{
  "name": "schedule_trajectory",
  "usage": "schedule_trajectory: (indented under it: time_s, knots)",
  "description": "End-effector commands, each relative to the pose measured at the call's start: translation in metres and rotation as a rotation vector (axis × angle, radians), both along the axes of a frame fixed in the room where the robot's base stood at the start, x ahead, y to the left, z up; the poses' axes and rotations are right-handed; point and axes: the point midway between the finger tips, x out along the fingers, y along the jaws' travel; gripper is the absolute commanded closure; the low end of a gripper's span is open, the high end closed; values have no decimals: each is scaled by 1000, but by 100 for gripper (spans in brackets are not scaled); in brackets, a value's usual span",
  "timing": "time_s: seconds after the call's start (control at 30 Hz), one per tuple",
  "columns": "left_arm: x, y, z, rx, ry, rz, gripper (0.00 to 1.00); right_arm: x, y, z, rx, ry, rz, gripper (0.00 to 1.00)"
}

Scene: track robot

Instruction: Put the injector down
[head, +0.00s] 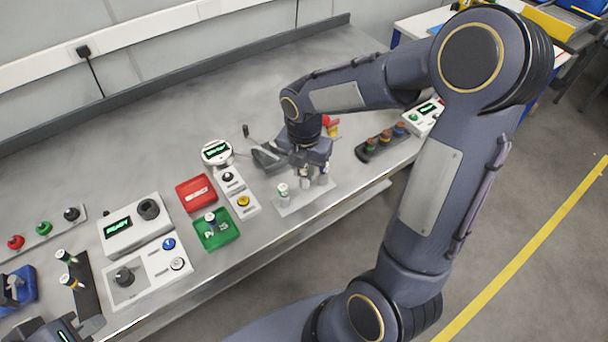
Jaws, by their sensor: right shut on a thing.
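My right gripper (312,172) points down over a pale flat mat (292,206) near the front edge of the bench. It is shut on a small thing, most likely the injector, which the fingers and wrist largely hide. A small white vial with a green band (282,190) stands on the mat just left of the fingers, apart from them. My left gripper (78,328) shows only in part at the bottom left corner, beside a dark rack; I cannot tell whether it is open.
A green tray (226,240) with small parts, a red case (196,192) and a white button panel (240,193) stand left of the mat. A white READY device (135,225) is further left. A dark rack with coloured knobs (380,143) is to the right. The back of the bench is clear.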

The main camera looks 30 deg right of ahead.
Motion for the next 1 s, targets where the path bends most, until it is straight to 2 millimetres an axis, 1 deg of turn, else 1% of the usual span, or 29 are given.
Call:
schedule_trajectory:
  time_s: [0.07,0.13,0.23,0.3,0.53,0.67,0.7,0.83,1.0]
  knots:
    - [0,0,0,0,0,0,100,5,-2,-9,0,2,0,100]
    - [0,0,-1,0,0,0,100,4,-2,-21,-2,4,1,100]
    - [0,0,-1,0,0,0,100,4,-1,-32,0,2,0,100]
    - [0,0,-1,0,0,0,100,4,-1,-35,-1,1,-1,100]
    - [0,0,-1,0,0,0,100,4,-1,-35,0,-1,-1,100]
    - [0,0,-5,0,0,0,100,4,-1,-40,0,0,0,100]
    - [0,0,-4,0,0,0,100,4,-1,-39,0,0,0,73]
    - [0,0,-3,0,0,0,100,4,-1,-38,0,0,0,56]
    - [0,0,-3,0,0,0,100,4,-1,-38,0,0,0,55]
